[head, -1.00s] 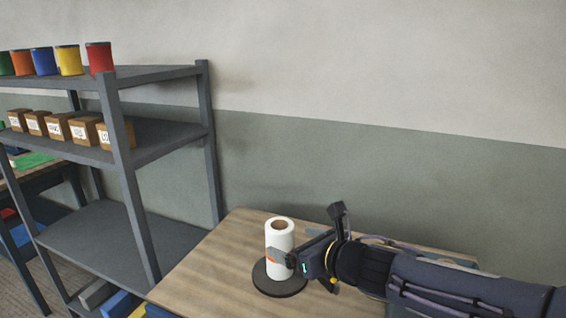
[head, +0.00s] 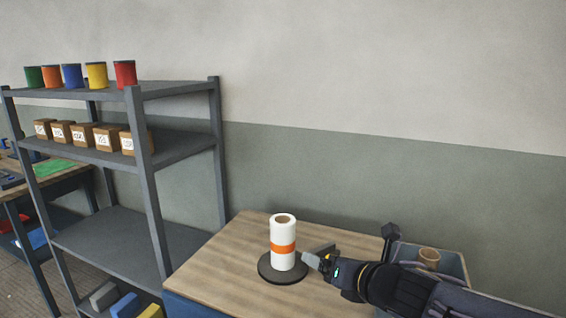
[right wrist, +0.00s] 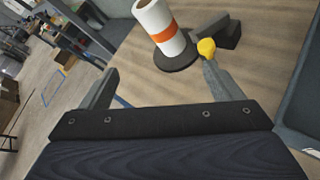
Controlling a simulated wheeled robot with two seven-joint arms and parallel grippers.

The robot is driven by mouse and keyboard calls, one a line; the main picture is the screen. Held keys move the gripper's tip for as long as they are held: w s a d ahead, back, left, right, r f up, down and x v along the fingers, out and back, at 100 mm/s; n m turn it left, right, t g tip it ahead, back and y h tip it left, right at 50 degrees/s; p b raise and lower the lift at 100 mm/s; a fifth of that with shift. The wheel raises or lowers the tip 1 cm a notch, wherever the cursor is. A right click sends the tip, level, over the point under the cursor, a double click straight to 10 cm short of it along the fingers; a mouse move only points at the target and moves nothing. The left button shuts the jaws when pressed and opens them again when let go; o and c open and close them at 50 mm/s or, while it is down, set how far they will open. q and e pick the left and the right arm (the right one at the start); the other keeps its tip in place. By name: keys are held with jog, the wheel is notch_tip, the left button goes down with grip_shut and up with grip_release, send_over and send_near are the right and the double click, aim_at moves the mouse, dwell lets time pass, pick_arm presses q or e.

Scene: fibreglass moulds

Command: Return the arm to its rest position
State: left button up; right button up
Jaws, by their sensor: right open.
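My right gripper (head: 314,259) comes in from the right in the head view. It is open and empty, just right of a white roll (head: 283,232) with an orange band. The roll stands upright on a dark round base (head: 284,277) on the wooden table (head: 222,262). In the right wrist view, the gripper's two fingers (right wrist: 158,75) are spread apart with nothing between them. The roll (right wrist: 155,17) stands beyond the fingers, apart from them. My left gripper is out of view.
A grey shelf rack (head: 180,147) with coloured cans (head: 97,76) and labelled boxes (head: 105,138) stands left of the table. A grey bin (head: 455,268) with a brown roll (head: 429,257) is behind my right arm. A dark block (right wrist: 231,33) lies near the base. The table's left side is clear.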

jog(key=s+d+f+m+g+h, duration=0.1)
jog(key=s+d+f+m+h, duration=0.1)
jog(key=s+d+m, duration=0.55)
jog(key=s+d+f+m+g+h, duration=0.1)
jog(key=s+d+m+h, duration=0.3)
jog(key=m, duration=0.6)
jog(key=s+f+m+g+y, duration=0.1)
jog(key=s+f+m+g, duration=0.1)
jog(key=s+m, duration=0.5)
jog(key=s+f+m+g+y+p, duration=0.1)
jog(key=s+f+m, duration=0.4)
jog(key=m, duration=0.8)
jog(key=s+a+g+y, duration=0.1)
jog(key=s, duration=0.2)
jog(key=shift+s+g+y, duration=0.3)
